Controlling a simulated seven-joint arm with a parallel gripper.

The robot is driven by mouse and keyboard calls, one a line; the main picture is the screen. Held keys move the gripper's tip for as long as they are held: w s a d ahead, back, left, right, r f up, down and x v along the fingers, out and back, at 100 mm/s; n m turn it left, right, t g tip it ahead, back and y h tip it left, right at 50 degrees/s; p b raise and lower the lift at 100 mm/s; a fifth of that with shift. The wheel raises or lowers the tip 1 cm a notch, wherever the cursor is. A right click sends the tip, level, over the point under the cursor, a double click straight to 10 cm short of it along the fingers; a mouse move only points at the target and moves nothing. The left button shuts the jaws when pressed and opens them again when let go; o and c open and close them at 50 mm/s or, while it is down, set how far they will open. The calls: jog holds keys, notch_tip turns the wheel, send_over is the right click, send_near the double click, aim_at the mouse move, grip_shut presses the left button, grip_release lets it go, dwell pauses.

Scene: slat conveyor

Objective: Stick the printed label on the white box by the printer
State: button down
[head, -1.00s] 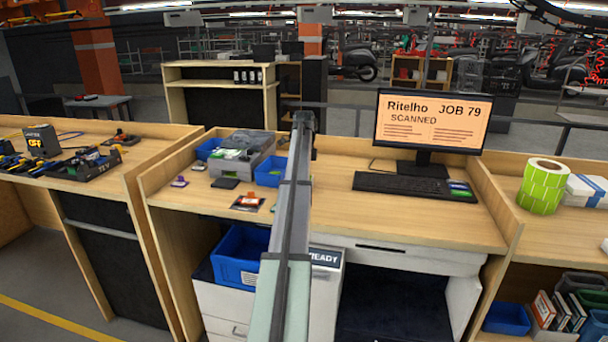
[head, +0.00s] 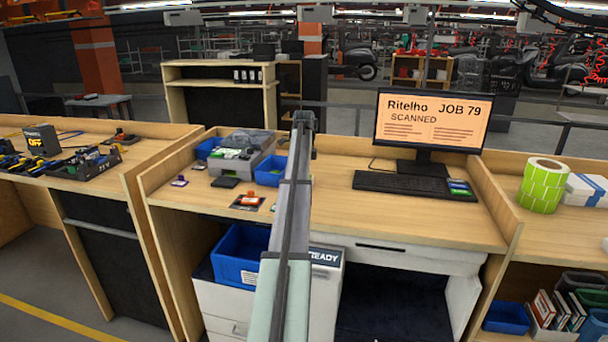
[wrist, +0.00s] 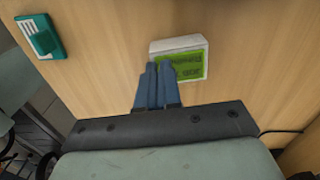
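In the wrist view a small white box (wrist: 180,43) lies on the wooden surface. A green label (wrist: 191,66) with dark, upside-down print covers much of its face and looks flat on it. White shows along the far edge. My gripper (wrist: 161,66) has its two blue fingers together, tips over the left part of the label and box. I cannot tell whether the tips touch or pinch the label's edge. In the head view my arm hides the gripper and this box. The printer (head: 326,258), marked READY, is partly behind my arm below the desk top.
A teal item (wrist: 40,36) lies at the upper left of the wrist view. In the head view the monitor (head: 428,121) reads JOB 79 SCANNED, above a keyboard (head: 400,184). A green roll (head: 541,190) stands at right. Blue bins (head: 270,172) stand left of my arm.

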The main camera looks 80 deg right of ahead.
jog(key=c, duration=0.9)
grip_release()
jog(key=shift+o, duration=0.2)
jog(key=shift+r, duration=0.1)
jog(key=shift+r, duration=3.4)
